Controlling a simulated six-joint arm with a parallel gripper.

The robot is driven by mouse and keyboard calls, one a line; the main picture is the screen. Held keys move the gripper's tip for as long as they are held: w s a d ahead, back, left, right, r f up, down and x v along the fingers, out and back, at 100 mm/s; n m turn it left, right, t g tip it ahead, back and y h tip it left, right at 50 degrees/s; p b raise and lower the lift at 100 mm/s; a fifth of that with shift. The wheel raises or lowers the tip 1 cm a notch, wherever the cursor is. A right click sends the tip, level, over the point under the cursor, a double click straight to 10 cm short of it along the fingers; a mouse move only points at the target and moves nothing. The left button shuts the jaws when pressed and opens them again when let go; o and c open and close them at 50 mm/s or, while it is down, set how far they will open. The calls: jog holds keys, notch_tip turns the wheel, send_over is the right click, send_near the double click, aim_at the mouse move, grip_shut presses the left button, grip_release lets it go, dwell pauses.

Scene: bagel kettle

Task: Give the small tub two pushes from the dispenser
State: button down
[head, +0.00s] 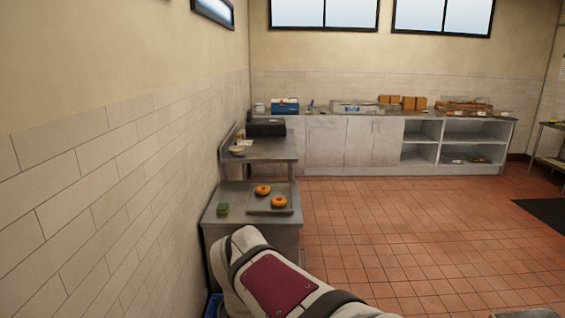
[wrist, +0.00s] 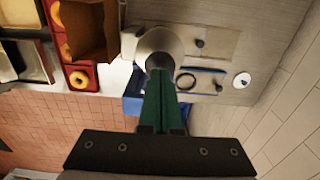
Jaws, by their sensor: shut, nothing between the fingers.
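My gripper (wrist: 160,75) shows in the wrist view with its two green fingers together and nothing between them. Its tips are over the lower edge of a round silver vessel (wrist: 152,44); I cannot tell whether they touch it. A small white round thing (wrist: 242,80) with a dark centre lies to the right on the metal surface. I cannot tell whether it is the tub or the dispenser, and neither is clearly recognisable. In the head view my arm fills the bottom and my gripper is not visible.
A dark ring (wrist: 185,83) and small dark items lie right of the fingers. A blue container (wrist: 133,106) is left of them. A red tray (wrist: 88,88) holds bagels. In the head view, a tray (head: 258,205) with two bagels and a green box (head: 222,209) sit on the near counter.

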jog(key=shift+f, duration=2.35)
jog(key=shift+r, duration=2.35)
jog(key=shift+f, duration=2.4)
jog(key=shift+r, duration=2.4)
